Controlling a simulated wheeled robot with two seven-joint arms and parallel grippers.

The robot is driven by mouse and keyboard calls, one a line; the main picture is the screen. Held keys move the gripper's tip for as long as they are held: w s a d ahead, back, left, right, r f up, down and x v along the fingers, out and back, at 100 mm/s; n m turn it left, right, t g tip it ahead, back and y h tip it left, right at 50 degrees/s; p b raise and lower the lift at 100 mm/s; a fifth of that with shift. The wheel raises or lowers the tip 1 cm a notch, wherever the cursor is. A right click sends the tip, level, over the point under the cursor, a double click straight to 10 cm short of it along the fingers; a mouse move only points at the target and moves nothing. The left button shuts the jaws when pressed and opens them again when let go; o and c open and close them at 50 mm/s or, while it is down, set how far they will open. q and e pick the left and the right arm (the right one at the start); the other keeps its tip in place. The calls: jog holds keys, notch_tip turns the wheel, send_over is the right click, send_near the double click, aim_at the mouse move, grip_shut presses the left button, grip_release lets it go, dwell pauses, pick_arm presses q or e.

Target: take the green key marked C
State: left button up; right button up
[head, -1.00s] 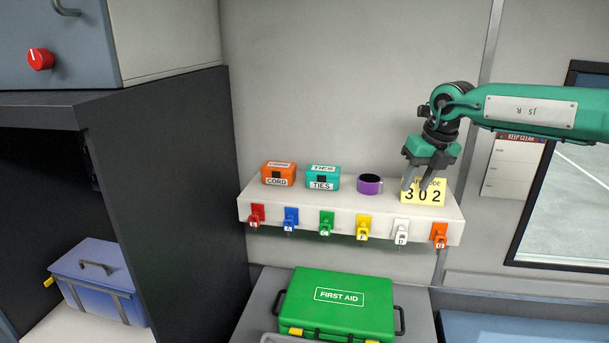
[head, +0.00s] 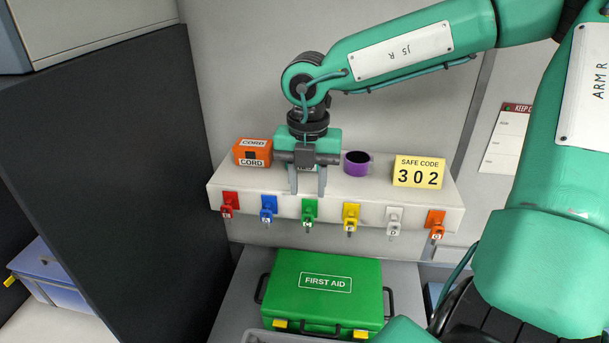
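The green key (head: 309,210) hangs on the front face of the white shelf (head: 270,203), third from the left in a row of coloured keys. Its letter is too small to read surely. My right gripper (head: 307,193) points down just above the green key, in front of the shelf top. Its two fingers are apart with nothing seen between them. I cannot tell whether the fingertips touch the shelf or key. My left gripper is not in view.
Blue (head: 268,208) and yellow (head: 351,216) keys flank the green one. An orange CORD box (head: 253,153), purple mug (head: 357,164) and SAFE CODE card (head: 419,172) stand on the shelf. The teal TIES box is mostly hidden behind my gripper. A green first aid case (head: 325,285) lies below.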

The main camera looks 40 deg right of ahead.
aim_at(307, 214)
jog(key=shift+f, duration=0.55)
notch_tip(307, 214, down, 3)
jog(key=shift+d+f+b, duration=0.1)
jog(key=shift+f+b, duration=0.1)
jog(key=shift+b, duration=0.45)
notch_tip(307, 214, down, 2)
jog(key=b, duration=0.3)
jog(key=shift+w+f+b, duration=0.1)
jog(key=shift+f+b, duration=0.15)
jog(key=shift+b, duration=0.15)
jog(key=shift+f+b, duration=0.5)
jog(key=shift+b, duration=0.25)
jog(key=shift+c, duration=0.2)
jog(key=c, duration=0.6)
jog(key=shift+r+b, duration=0.25)
jog(key=shift+b, duration=0.2)
